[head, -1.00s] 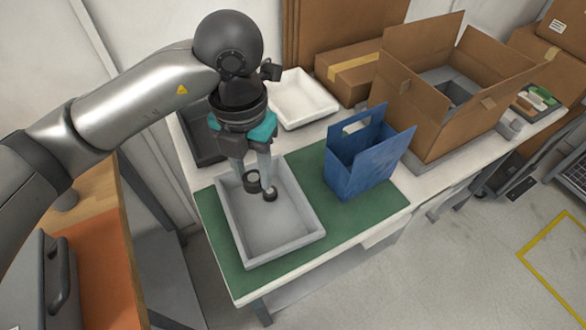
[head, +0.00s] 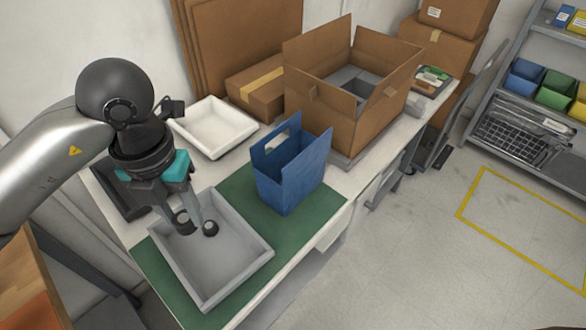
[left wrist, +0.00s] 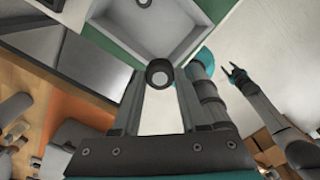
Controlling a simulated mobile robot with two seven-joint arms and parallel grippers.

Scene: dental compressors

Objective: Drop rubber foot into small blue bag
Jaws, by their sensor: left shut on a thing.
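My left gripper (head: 188,216) is over the grey tray (head: 262,246), its fingers closed on a dark ring-shaped rubber foot (head: 183,223). In the left wrist view the held foot (left wrist: 159,73) sits between the fingertips (left wrist: 159,80), with a pale centre. A second rubber foot (head: 210,228) lies in the tray and partly shows at the top of the wrist view (left wrist: 145,3). The small blue bag (head: 290,180) stands upright and open-topped on the green mat, right of the tray. My right gripper (left wrist: 233,69) shows open and empty in the wrist view.
A white tray (head: 214,128) and a dark tray (head: 120,192) are on the table behind. A large open cardboard box (head: 335,118) stands behind the blue bag. The green mat (head: 285,233) is bare between tray and bag.

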